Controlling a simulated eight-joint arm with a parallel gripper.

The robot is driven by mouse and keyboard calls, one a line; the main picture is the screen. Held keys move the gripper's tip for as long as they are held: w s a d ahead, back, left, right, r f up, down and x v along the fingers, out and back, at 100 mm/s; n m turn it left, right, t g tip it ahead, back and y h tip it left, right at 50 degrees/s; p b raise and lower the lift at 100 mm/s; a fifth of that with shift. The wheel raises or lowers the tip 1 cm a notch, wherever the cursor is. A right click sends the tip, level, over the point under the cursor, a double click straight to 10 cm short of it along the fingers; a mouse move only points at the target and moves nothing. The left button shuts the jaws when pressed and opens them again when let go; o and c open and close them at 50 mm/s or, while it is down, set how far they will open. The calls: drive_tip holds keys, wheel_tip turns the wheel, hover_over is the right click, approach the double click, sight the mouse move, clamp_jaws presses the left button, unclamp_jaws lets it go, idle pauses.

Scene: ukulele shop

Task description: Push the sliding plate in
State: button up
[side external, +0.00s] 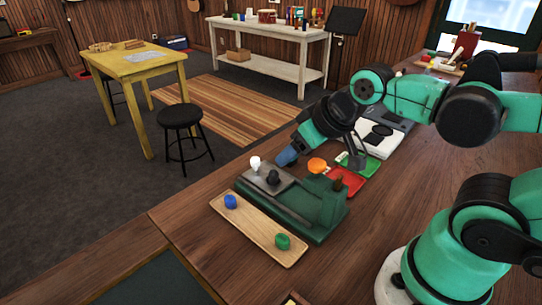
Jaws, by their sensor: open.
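The green fixture (322,212) stands on the wooden bench. A grey flat plate (254,176), apparently the sliding plate, lies at its left end. A white rounded piece (255,163) and a black knob (273,177) stand on the plate. A bare grey strip or track shows along the fixture's near side. My gripper (322,160) is open, above and behind the fixture, with its fingers spread wide. Its blue-tipped finger is close behind the plate's right end; I cannot tell whether they touch. The other finger is near the green tray.
A wooden tray (262,238) with a blue piece (230,201) and a green piece (282,241) lies before the fixture. A red tray (346,182), orange piece (317,165) and green tray (371,167) crowd behind it.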

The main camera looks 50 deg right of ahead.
drive_tip(key=shift+o, duration=0.3)
drive_tip(key=shift+w, duration=0.1)
drive_tip(key=m+g, duration=0.5)
drive_tip(key=g, duration=0.2)
hover_over(256, 159)
wheel_tip(256, 159, down, 4)
drive_tip(key=shift+r, duration=0.25)
drive_tip(key=shift+d+f, duration=0.1)
drive_tip(key=shift+f, duration=3)
clamp_jaws()
